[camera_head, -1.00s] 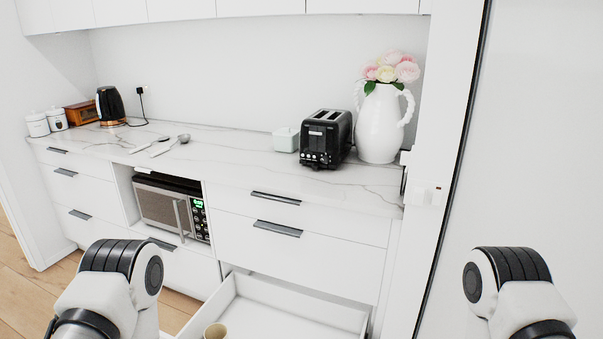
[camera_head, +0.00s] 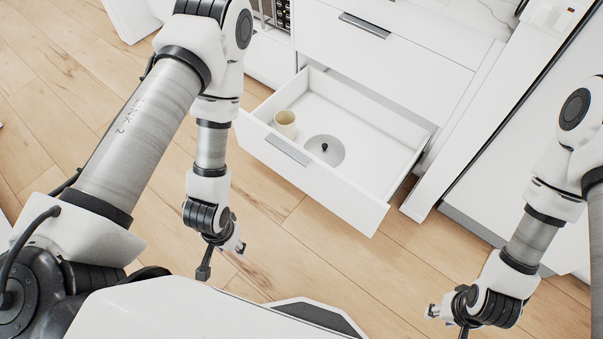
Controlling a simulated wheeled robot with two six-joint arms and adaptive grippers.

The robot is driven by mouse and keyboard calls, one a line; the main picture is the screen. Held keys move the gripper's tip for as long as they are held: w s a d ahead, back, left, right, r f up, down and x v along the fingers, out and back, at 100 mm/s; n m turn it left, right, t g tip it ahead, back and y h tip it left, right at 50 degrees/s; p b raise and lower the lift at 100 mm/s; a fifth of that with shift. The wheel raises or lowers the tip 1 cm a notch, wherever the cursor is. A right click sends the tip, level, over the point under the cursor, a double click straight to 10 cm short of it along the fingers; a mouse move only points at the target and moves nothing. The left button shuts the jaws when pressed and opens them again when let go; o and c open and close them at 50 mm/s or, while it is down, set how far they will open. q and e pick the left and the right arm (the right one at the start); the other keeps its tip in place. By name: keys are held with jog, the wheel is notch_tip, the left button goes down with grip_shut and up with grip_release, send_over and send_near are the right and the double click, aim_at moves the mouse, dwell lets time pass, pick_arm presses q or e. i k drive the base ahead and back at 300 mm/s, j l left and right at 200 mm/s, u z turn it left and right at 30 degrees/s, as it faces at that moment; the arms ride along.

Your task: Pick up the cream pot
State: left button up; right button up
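My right gripper (camera_head: 448,320) is at the lower right, far from the pot. Both grippers are small and seen from above, partly hidden by their wrists, so I cannot tell whether they are open. Neither visibly holds anything.
A flat grey round lid-like piece with a dark knob (camera_head: 324,150) lies in the drawer, right of the pot. Closed drawers (camera_head: 385,45) rise behind it. A white panel (camera_head: 500,110) stands at the right. The wooden floor (camera_head: 300,235) in front is clear.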

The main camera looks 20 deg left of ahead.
aim_at(285, 119)
jog(key=i+j+z, duration=0.25)
jog(key=i, duration=0.3)
jog(key=i+j+z, duration=0.25)
jog(key=i+j, duration=0.25)
jog(key=i, duration=0.05)
